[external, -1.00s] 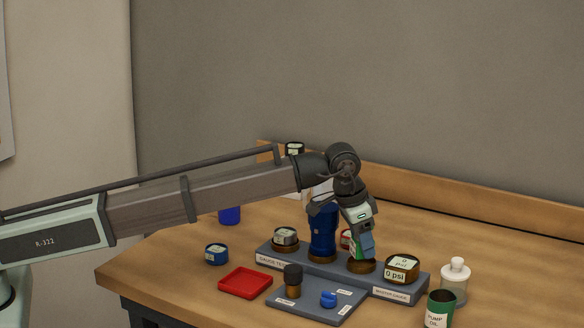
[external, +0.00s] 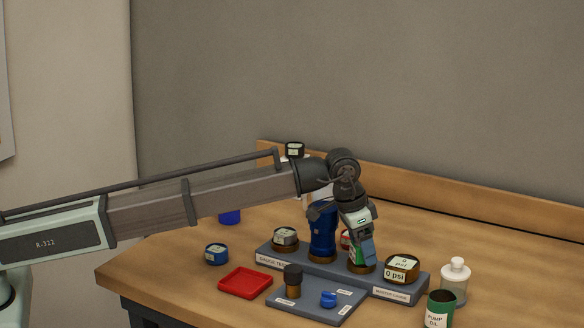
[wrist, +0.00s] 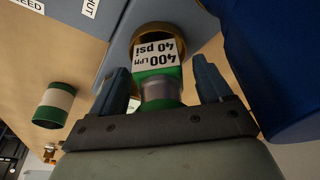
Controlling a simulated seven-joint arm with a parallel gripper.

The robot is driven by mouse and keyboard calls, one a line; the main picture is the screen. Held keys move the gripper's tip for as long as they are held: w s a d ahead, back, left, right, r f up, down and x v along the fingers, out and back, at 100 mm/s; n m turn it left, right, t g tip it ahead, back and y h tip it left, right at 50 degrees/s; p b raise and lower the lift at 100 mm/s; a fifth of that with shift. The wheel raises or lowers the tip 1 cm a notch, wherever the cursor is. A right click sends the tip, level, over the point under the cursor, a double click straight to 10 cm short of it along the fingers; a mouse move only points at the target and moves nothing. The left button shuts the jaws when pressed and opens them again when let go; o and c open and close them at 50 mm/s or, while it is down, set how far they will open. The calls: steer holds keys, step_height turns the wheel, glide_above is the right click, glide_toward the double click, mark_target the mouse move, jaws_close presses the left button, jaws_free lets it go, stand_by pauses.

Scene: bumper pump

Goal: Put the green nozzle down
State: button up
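The green nozzle (external: 352,257) is at the brass ring (external: 362,269) on the right part of the grey-blue stand. In the wrist view the nozzle (wrist: 158,84) has a grey collar and a white label reading 400 LPM 40 psi, and its far end is at the brass ring (wrist: 150,28). My gripper (wrist: 162,80) has one blue finger on each side of the nozzle, with a visible gap on both sides, so it looks open around it. In the external view my gripper (external: 361,254) covers much of the nozzle.
A blue pump body (external: 322,232) stands close left of my gripper. A gauge (external: 402,268) sits close right. In front are a grey board (external: 318,310) with a black-topped fitting and blue knob, and a red tray (external: 245,283). A pump oil can (external: 439,308) and a bottle (external: 455,280) stand right.

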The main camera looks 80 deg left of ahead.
steer(key=shift+r, duration=0.1)
steer(key=v, duration=1.3)
steer(key=shift+w, duration=0.15)
